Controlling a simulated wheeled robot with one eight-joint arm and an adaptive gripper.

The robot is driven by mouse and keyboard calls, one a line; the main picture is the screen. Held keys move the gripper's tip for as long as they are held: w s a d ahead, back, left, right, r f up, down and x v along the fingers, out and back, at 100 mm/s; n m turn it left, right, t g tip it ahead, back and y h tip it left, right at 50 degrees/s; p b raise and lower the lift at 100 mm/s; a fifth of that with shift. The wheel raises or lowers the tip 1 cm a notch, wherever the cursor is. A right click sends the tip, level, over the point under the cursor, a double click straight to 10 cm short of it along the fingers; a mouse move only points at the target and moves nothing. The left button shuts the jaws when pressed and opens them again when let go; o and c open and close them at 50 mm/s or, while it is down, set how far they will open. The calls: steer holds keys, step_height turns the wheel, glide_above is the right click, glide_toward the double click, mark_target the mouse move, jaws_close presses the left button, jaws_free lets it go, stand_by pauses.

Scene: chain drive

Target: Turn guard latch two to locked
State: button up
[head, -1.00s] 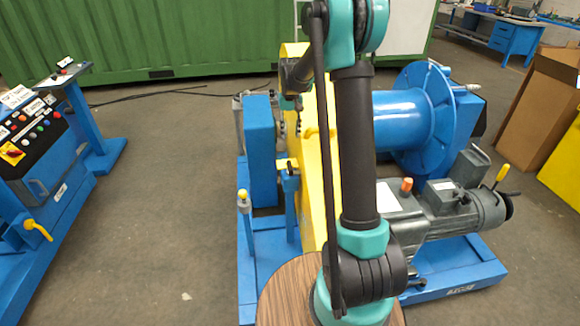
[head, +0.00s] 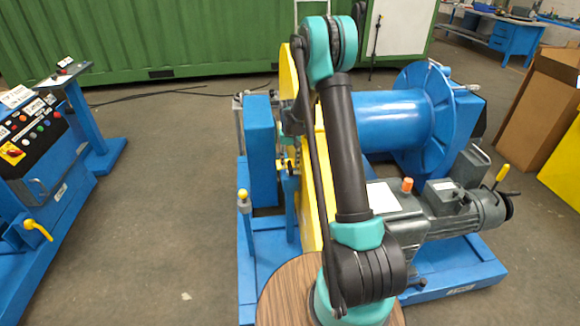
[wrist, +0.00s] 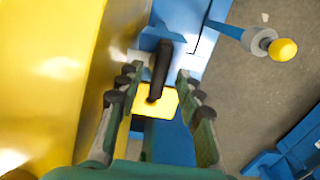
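A guard latch with a black handle (wrist: 160,66) and a yellow plate (wrist: 158,102) sits on a blue bracket beside the yellow guard (wrist: 58,65). No number shows on it. In the wrist view my gripper (wrist: 157,88) is open, with one finger on each side of the latch and visible gaps to the handle. The handle lies roughly along the line between the fingers, slightly tilted. In the head view the yellow guard (head: 311,205) is partly behind my arm.
A post with a yellow knob (head: 243,195) stands left of the guard; its knob shows in the wrist view too (wrist: 283,49). A blue drum (head: 395,118) and grey motor (head: 450,208) lie to the right. A control console (head: 40,160) stands far left, with clear floor between.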

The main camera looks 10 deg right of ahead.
steer(key=shift+f, duration=1.1)
jaws_close()
